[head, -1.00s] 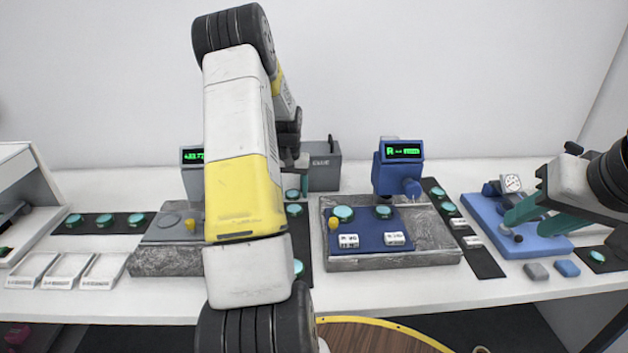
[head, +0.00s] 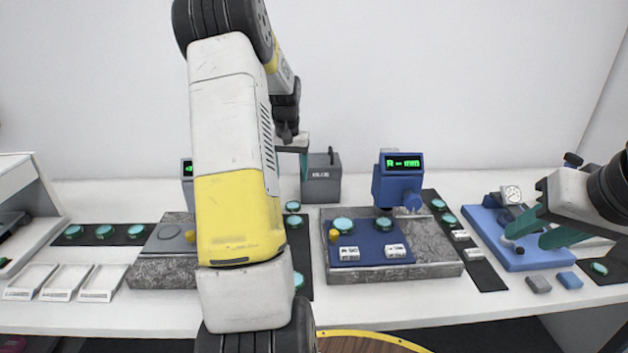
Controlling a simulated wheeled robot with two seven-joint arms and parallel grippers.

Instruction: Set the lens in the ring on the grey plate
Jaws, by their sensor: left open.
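The grey plate (head: 157,248) lies on a stone block at the left and is partly hidden by my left arm. A dark flat ring (head: 168,232) shows on it, with no lens visible in it. Several teal lenses lie about, including a row on a dark strip, one of them near the plate (head: 136,231). More lenses stand on a strip behind and beside my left arm, one being at the back (head: 293,206). My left gripper (head: 302,160) is above that strip, mostly hidden by its arm, open. My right gripper (head: 540,231) is over the blue base at the right, its fingers apart.
A blue plate (head: 372,256) on another stone block holds two lenses and white labels, below a blue display unit (head: 398,180). White trays (head: 64,281) are at the front left. A dial gauge (head: 512,194) stands on the blue base (head: 530,254).

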